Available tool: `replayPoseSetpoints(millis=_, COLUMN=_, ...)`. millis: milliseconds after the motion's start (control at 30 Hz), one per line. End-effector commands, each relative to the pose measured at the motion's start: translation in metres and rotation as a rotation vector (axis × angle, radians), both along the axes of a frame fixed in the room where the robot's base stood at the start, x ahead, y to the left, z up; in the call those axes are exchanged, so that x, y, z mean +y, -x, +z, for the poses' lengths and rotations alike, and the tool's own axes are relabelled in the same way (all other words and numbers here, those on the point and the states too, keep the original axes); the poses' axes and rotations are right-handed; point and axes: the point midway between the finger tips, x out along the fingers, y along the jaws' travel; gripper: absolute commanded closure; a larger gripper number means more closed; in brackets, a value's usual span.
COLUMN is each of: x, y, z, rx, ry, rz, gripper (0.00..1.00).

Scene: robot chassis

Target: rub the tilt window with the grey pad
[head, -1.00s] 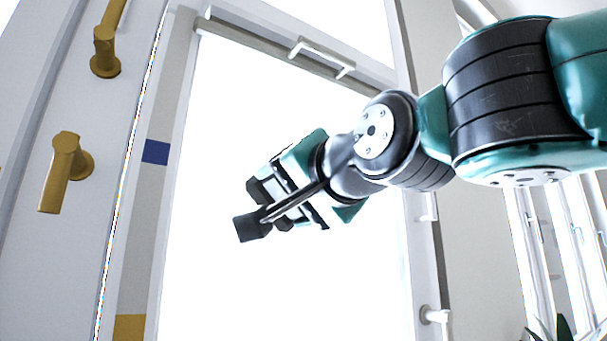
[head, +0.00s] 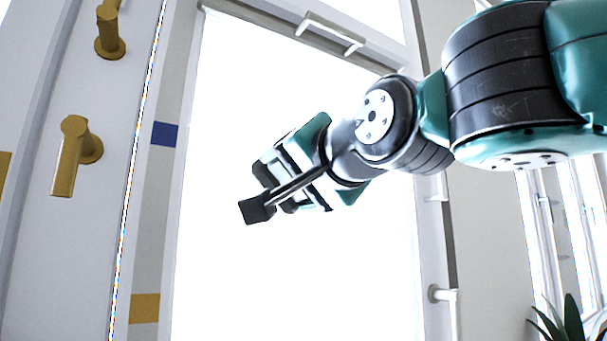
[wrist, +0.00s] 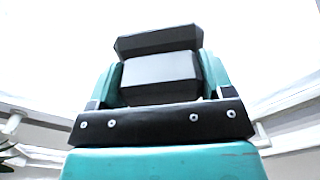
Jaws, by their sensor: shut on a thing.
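The tilt window is a tall, bright white pane in a pale frame (head: 192,130). A white bar handle (head: 330,33) sits on its top rail. My gripper (head: 272,186) is in front of the pane in the head view, shut on the grey pad (head: 257,209), a small dark block at its tip. In the wrist view the pad (wrist: 160,40) stands beyond the jaws of my gripper (wrist: 160,80), with white brightness behind it. I cannot tell whether the pad touches the glass.
A white panel on the left carries brass handles (head: 72,155). Blue (head: 165,134) and yellow (head: 145,308) squares mark the strip beside the window. A white handle (head: 442,293) juts out at right. A plant (head: 565,322) stands at lower right.

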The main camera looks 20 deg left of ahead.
Motion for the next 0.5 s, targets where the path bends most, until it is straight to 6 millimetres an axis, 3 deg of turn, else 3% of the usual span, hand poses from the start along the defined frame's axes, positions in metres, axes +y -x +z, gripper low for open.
replayPoseSetpoints(millis=500, x=0.0079, y=-0.0068, z=0.0012, rx=-0.001, ry=-0.001, rz=0.0, gripper=0.45)
